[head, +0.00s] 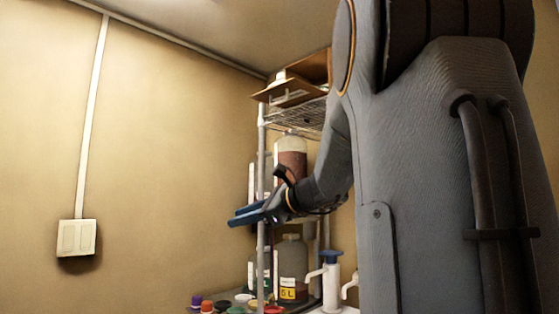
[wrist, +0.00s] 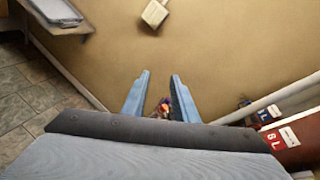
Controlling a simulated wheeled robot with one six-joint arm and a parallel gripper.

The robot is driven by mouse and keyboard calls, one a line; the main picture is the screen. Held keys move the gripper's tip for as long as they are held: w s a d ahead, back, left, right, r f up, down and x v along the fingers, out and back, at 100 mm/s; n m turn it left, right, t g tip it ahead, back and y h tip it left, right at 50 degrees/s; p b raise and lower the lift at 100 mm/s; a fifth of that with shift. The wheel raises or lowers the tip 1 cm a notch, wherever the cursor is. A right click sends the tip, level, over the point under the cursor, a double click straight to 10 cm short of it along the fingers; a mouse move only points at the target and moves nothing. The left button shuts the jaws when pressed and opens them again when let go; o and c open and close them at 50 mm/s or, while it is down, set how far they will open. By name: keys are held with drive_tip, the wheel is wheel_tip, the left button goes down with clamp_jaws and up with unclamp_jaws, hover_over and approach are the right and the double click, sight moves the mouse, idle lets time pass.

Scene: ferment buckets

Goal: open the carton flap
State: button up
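A brown cardboard carton (head: 316,68) sits on the top wire shelf in the head view. A flap (head: 284,97) sticks out at its near left side, and a pale item shows by the flap. The carton's inside and far flaps are hidden by the viewing angle and my arm. My gripper (head: 236,217) is well below the carton, in front of the rack, with its blue fingers pointing left. In the wrist view my gripper (wrist: 160,75) has its two fingers apart with nothing between them. The carton is not in the wrist view.
The wire shelf (head: 298,114) stands on a white rack post (head: 261,190). Large bottles (head: 291,160) fill the lower levels. Several coloured caps (head: 207,306) and a pump bottle (head: 331,280) are lower down. A wall switch (head: 76,238) is at left. The space left of the rack is clear.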

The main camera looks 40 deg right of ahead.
drive_tip(key=s+d+r+m+t, duration=0.1)
drive_tip(key=d+r, duration=0.2)
drive_tip(key=r, duration=0.3)
drive_tip(key=s+d+r+m+t+p, duration=0.1)
drive_tip(key=d+r+t, duration=0.1)
drive_tip(key=r, duration=0.3)
drive_tip(key=s+d+r+m+t, duration=0.1)
drive_tip(key=d+r, duration=0.2)
drive_tip(key=r, duration=0.3)
drive_tip(key=m+t+p, duration=0.1)
drive_tip(key=m+t, duration=0.2)
drive_tip(key=t, duration=0.1)
approach(278, 102)
drive_tip(key=w+r, duration=0.1)
drive_tip(key=w, duration=0.2)
drive_tip(key=p+x, duration=0.3)
drive_tip(key=x, duration=0.4)
drive_tip(key=shift+a+r, duration=0.1)
drive_tip(key=shift+a, duration=0.05)
clamp_jaws()
